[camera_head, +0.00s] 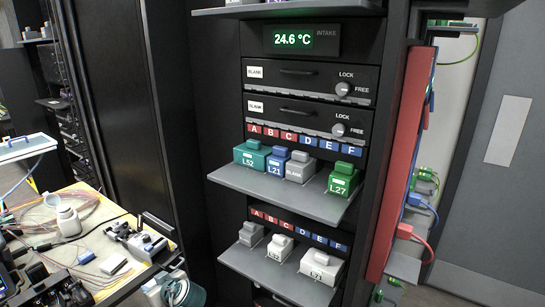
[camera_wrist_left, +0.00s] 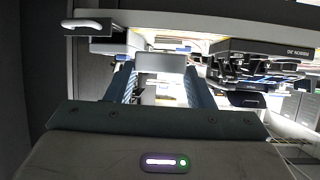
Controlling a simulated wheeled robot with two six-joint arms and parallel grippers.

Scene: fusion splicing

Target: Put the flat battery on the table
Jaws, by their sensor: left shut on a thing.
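In the left wrist view, my left gripper (camera_wrist_left: 160,82) is shut on a pale grey block (camera_wrist_left: 160,62), which I take for the flat battery. The block sits between the two blue-grey fingers, and its label is not visible. The table (camera_head: 107,208) is at the left in the head view, with a yellowish top. I cannot clearly pick out my left gripper or the held block in the head view. My right gripper is not in view.
The rack's upper shelf (camera_head: 285,197) holds teal, blue, grey and green batteries. Its lower shelf (camera_head: 277,275) holds three pale ones. A red panel (camera_head: 400,165) stands right of the rack.

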